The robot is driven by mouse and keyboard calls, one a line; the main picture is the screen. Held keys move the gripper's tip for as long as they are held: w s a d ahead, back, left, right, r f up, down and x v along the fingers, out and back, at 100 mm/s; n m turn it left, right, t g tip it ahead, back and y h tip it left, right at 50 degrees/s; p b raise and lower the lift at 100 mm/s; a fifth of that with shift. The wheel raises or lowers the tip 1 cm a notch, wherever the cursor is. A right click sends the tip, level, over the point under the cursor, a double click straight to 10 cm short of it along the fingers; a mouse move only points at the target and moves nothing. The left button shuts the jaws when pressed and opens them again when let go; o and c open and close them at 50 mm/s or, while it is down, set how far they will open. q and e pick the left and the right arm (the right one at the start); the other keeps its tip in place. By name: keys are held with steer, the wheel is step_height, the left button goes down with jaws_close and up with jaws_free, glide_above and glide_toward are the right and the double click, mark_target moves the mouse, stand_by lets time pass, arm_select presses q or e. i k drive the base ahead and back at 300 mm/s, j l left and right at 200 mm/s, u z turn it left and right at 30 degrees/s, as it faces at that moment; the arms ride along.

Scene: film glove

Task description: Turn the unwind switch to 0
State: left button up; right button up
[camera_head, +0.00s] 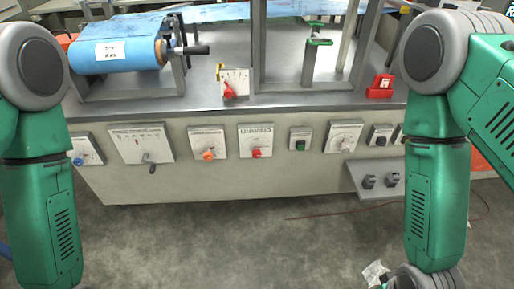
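The unwind switch is on a white square panel (256,139) on the front face of the machine, near the middle. Its label looks like "UNWIND", but the print is small. A red knob (256,153) sits at the panel's lower middle; which mark it points to is too small to tell. Both my green arms hang down at the left and right edges of the view, apart from the panel.
A panel with an orange knob (208,154) is left of it; a green button box (300,138) and a dial panel (345,136) are right. A small shelf (376,178) juts out at lower right. A blue film roll (115,53) sits above. Floor in front is mostly clear.

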mark_target(256, 153)
steer(key=i+l+z, duration=0.15)
steer(key=l, duration=0.3)
steer(key=i+l+z, duration=0.15)
steer(key=l, duration=0.25)
steer(key=i+l+z, duration=0.15)
steer(key=l, duration=0.25)
